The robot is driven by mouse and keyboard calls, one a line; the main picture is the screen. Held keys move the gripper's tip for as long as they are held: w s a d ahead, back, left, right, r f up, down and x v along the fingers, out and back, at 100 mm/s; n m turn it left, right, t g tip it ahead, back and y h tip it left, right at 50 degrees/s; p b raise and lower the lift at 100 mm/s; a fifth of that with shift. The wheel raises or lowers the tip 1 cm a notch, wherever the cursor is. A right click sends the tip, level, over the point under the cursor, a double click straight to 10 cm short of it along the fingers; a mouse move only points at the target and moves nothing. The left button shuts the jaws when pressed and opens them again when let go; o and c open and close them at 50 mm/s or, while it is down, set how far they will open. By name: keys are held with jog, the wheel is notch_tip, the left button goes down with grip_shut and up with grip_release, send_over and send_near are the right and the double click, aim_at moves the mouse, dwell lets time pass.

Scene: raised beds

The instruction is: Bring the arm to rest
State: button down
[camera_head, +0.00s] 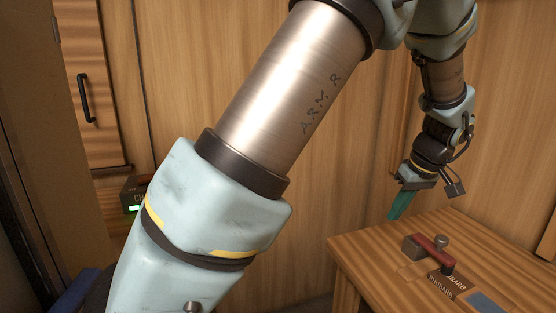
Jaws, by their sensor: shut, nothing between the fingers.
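My arm (270,110) rises from the lower left, bends at the top, and hangs down at the right. My gripper (402,204) is at its lower end, pointing down, with green fingers shut and nothing between them. It is just beyond the left edge of the wooden table (375,258), apart from anything I can make out. The fingertips are small in the picture.
A dark box (133,196) with a green light stands at the left. A wooden door with a black handle (86,98) and wood-panelled walls are behind.

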jog(key=w+a+f+m+g+h, duration=0.1)
jog(key=w+a+m+g+h, duration=0.1)
jog(key=a, duration=2.7)
jog(key=s+a+f+m, duration=0.1)
jog(key=s+a, duration=0.4)
jog(key=a, duration=0.3)
jog(key=shift+a+t, duration=0.15)
jog(key=shift+t, duration=0.25)
jog(key=shift+r, duration=0.4)
